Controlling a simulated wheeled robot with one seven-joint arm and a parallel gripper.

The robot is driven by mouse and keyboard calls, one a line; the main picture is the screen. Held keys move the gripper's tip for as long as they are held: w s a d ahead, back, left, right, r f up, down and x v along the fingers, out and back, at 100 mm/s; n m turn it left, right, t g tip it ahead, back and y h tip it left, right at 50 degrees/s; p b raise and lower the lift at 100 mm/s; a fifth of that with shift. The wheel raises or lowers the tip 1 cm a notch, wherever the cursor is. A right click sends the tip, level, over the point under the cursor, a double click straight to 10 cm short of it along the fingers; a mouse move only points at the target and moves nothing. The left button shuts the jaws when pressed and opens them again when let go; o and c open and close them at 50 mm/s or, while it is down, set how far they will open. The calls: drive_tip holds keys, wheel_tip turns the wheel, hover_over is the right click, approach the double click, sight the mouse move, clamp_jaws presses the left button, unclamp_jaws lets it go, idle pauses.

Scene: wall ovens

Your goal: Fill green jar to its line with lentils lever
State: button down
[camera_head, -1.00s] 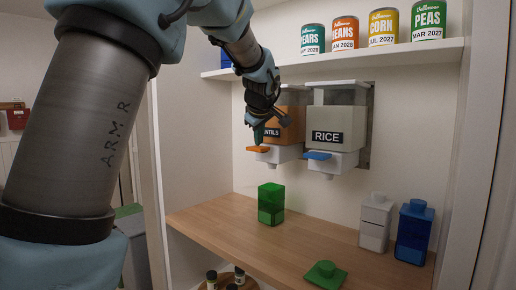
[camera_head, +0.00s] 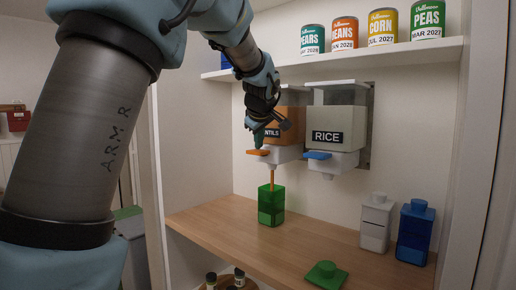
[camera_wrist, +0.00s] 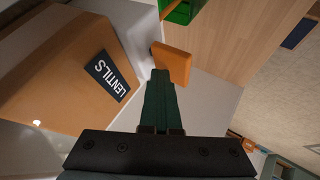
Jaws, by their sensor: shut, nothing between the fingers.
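The lentils dispenser (camera_head: 293,124) hangs on the back wall, partly hidden by my arm. It also fills the left of the wrist view (camera_wrist: 60,75). Its orange lever (camera_head: 258,152) sticks out at the front, and it shows in the wrist view (camera_wrist: 172,63). My gripper (camera_head: 260,138) is shut and empty, its dark green fingertips at the lever, seeming to touch it. An orange-brown stream of lentils (camera_head: 272,180) falls from the spout into the green jar (camera_head: 271,206). The jar stands open on the counter under the spout. Its fill level is too small to tell.
A rice dispenser (camera_head: 334,128) with a blue lever (camera_head: 317,155) hangs to the right. A green lid (camera_head: 325,275) lies on the wooden counter (camera_head: 225,219). White (camera_head: 376,222) and blue (camera_head: 414,232) jars stand right. Cans (camera_head: 383,27) line the shelf above.

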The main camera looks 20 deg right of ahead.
sight(259, 151)
drive_tip(key=shift+r+p, duration=0.8)
drive_tip(key=shift+r, duration=0.45)
wheel_tip(259, 151, up, 5)
drive_tip(key=p, duration=0.3)
idle(0.6)
